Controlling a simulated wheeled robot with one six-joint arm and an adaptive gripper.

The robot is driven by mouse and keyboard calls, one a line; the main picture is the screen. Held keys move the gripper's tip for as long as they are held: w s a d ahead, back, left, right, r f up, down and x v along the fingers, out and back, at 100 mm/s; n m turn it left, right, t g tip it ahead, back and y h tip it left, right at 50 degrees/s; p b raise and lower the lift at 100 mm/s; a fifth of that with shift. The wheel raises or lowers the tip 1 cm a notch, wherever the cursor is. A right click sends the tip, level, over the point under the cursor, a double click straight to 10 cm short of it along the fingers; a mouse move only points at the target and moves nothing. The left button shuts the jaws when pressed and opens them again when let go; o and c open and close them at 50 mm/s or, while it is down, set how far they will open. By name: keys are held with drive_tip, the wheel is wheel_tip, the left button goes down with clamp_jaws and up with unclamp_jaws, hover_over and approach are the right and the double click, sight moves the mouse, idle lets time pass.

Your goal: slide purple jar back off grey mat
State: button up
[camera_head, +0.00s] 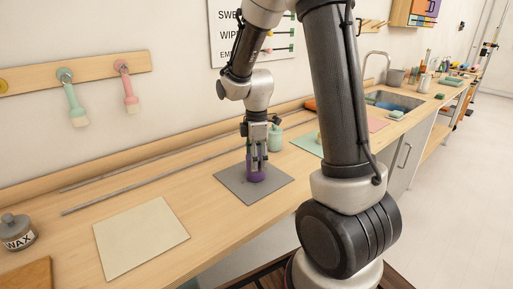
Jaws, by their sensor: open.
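The purple jar (256,174) stands upright on the grey mat (235,187), toward its back half. My gripper (256,163) is open and points down at the jar. Its fingers overlap the jar's upper part in this view. I cannot tell whether they touch it. The jar's top is hidden behind the fingers. Bare mat shows in front of the jar and to both sides.
A green jar (275,138) stands behind the mat, close to the gripper. Two thin rails (150,184) run along the back of the bench. A sink (394,101) is at far right.

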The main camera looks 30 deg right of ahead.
drive_tip(key=shift+f, duration=0.85)
drive_tip(key=c, duration=0.8)
drive_tip(key=o, duration=0.8)
